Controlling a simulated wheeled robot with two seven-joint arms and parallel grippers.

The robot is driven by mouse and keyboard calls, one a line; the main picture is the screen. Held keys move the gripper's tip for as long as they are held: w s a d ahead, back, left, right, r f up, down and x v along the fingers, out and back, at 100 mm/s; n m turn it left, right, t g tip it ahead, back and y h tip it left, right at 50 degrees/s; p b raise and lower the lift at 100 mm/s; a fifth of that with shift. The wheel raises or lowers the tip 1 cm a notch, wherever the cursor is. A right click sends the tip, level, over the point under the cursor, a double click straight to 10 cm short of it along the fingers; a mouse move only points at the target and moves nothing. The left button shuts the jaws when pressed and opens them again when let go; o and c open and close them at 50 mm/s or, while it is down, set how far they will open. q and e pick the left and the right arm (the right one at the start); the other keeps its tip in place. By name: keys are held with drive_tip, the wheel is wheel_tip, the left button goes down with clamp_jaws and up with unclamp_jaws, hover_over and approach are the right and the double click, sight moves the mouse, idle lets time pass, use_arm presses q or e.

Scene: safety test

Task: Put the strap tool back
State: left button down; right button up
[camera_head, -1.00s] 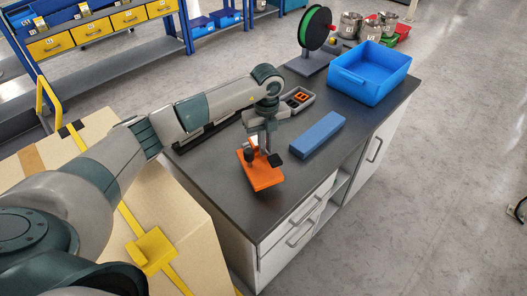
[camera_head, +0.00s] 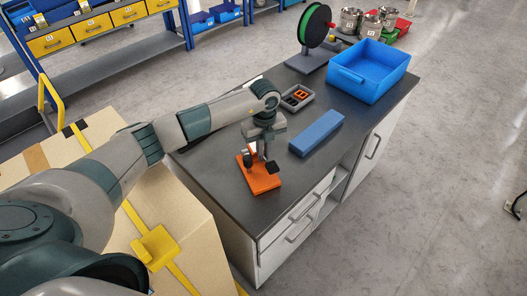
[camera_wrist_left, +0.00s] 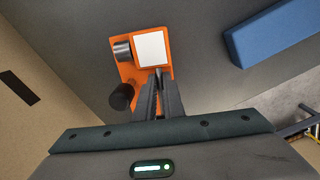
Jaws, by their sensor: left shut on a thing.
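The strap tool (camera_head: 264,183) is an orange plate with dark fittings at the near end of the dark worktop (camera_head: 218,190). In the left wrist view, the strap tool (camera_wrist_left: 127,72) shows a white square, a grey cylinder and a black knob. My left gripper (camera_head: 262,152) points down over it and is shut on it; the narrow closed fingers also show in the left wrist view (camera_wrist_left: 159,82). The plate lies on or very close to the worktop; I cannot tell if it touches. My right gripper is not in view.
A blue block (camera_head: 317,134) lies right of the tool. A small grey tray (camera_head: 284,106) with orange and dark pieces, a blue bin (camera_head: 371,82) and a green spool (camera_head: 315,27) stand farther back. A cardboard box (camera_head: 192,232) with yellow straps adjoins the worktop's left side.

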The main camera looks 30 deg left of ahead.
use_arm(q)
drive_tip(key=c, duration=1.9)
unclamp_jaws()
drive_tip(key=shift+f, duration=0.1)
drive_tip(key=shift+o, duration=0.2)
wheel_tip(320, 180, up, 12)
drive_tip(key=b, duration=0.5)
